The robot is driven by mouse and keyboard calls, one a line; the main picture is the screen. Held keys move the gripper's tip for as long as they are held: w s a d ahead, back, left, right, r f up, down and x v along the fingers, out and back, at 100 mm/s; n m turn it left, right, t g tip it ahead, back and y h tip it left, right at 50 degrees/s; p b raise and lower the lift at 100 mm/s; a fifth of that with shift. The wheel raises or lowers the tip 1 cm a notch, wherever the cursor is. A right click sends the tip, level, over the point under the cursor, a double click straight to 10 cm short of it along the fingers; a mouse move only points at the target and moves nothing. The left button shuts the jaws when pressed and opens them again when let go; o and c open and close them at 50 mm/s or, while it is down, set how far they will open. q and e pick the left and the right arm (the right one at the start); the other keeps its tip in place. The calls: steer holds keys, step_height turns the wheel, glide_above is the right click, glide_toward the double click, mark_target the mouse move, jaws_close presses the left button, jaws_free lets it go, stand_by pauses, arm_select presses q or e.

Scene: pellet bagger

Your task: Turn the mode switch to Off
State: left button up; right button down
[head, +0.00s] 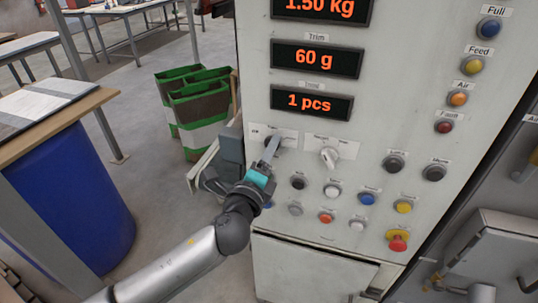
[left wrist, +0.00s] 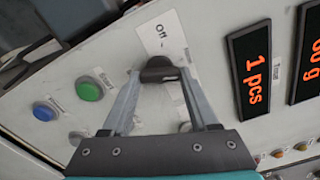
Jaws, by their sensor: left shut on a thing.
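The switch held by my left gripper is a dark rotary knob (left wrist: 158,70) on a white label plate marked Off, seen in the left wrist view. In the head view the plate (head: 262,131) is on the upper left of the button area, and the fingers largely hide the knob. My left gripper (head: 273,146) is shut on this knob, with one fingertip on each side. The knob's exact pointing direction is hard to tell. My right gripper is not in view.
A second, pale rotary switch (head: 330,157) sits just right of the held one. Several push buttons are below, with a red emergency stop (head: 397,241) at lower right. Displays (head: 312,102) are above. A blue drum (head: 70,210) stands at left.

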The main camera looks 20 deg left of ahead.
arm_select(q)
steer(key=shift+a+r+n+p, duration=0.1)
steer(key=shift+n+p, duration=0.65)
steer(key=shift+n, duration=3.2)
steer(key=shift+r+n+p, duration=0.1)
steer(key=shift+n+p, duration=0.65)
steer(key=shift+n, duration=3.2)
steer(key=o, duration=1.4)
steer(key=shift+s, duration=0.1)
steer(key=s, duration=1.5)
steer(key=shift+a, duration=0.25)
